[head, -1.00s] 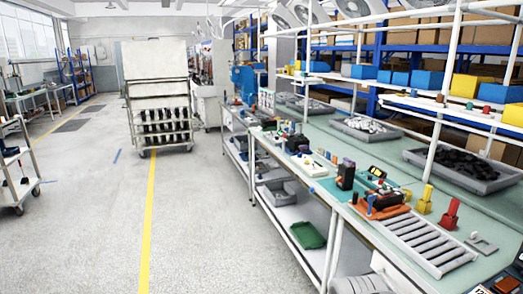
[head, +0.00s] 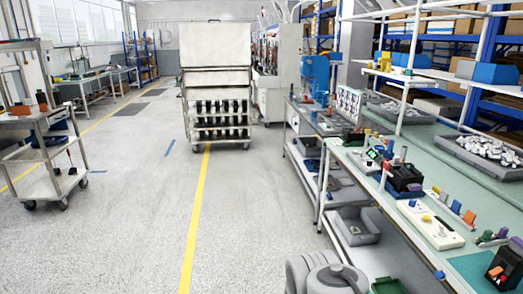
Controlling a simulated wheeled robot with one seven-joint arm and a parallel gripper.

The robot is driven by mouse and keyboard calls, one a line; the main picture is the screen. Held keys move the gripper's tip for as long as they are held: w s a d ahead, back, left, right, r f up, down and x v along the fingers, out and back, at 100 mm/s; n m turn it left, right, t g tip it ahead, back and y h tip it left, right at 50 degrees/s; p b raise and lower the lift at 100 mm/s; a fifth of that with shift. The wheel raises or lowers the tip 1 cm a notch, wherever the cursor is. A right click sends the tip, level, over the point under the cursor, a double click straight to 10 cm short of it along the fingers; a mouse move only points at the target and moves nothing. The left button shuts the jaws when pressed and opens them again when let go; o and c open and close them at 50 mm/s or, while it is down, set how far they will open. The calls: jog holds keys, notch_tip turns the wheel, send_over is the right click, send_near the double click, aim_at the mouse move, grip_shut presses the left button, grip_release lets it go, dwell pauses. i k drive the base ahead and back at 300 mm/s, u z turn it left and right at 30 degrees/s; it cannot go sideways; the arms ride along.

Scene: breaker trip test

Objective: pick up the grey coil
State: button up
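I cannot make out a grey coil for certain in the head view. Several small parts stand on the long green-topped workbench (head: 432,165) at the right, too small to tell apart fully. Among them are a black device (head: 404,178) and a white panel with coloured buttons (head: 430,224). A black box with an orange part (head: 505,268) is at the lower right, on a dark green mat. My gripper is not in view; rounded grey links of my own arm show at the bottom edge.
A grey tray of whitish parts (head: 490,150) lies at the back of the bench. A grey bin (head: 355,228) and a green tray (head: 390,286) are on the lower shelf. A wheeled rack (head: 217,90) stands ahead and a cart (head: 48,150) at left. The floor between is clear.

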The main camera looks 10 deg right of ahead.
aim_at(396, 160)
jog(key=z, duration=0.5)
jog(key=i, duration=1.9)
jog(key=z, duration=0.65)
jog(key=i, duration=0.6)
